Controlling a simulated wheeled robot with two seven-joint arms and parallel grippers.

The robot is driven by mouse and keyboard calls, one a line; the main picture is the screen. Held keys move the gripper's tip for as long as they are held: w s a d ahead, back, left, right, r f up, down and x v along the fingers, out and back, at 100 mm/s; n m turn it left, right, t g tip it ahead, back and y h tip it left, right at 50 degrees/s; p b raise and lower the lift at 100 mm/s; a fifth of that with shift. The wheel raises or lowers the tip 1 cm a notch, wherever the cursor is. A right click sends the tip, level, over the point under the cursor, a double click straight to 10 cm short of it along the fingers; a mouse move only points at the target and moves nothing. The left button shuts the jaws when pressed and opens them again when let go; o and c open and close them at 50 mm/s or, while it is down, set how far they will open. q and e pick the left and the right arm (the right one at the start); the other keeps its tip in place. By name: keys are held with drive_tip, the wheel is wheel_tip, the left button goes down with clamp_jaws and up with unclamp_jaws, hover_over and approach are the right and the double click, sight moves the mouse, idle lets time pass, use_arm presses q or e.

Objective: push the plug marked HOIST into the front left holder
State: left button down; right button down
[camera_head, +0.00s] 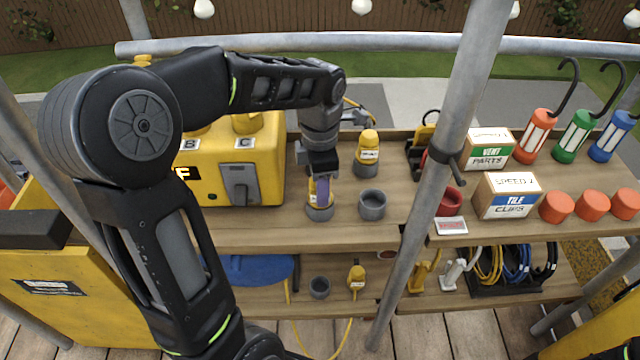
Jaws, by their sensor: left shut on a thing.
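My left gripper (320,188) points down at the upper shelf, shut on a yellow plug (317,202). That plug is at the front left grey holder (320,214). The gripper hides most of the plug, and I cannot tell how deep it sits or read its label. Another yellow plug (369,140) with a white label stands upright in a grey holder (366,168) behind and to the right. An empty grey holder (372,206) is right of the gripper. My right gripper is not in view.
A yellow box (262,165) stands close left of the gripper. A slanted grey pole (450,125) crosses in front of the shelf (290,233) on the right. Beyond it are cartons (506,197) and orange caps (556,207). The lower shelf holds a grey holder (320,288) and a yellow plug (356,277).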

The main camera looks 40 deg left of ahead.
use_arm(q)
drive_tip(key=c, duration=1.1)
unclamp_jaws()
wheel_tip(320, 180, up, 9)
drive_tip(key=p, duration=0.6)
drive_tip(key=shift+f+p, duration=0.2)
drive_tip(key=shift+p, duration=0.15)
drive_tip(key=shift+r+p, duration=0.95)
drive_tip(key=shift+r, duration=0.3)
drive_tip(key=shift+f, duration=0.1)
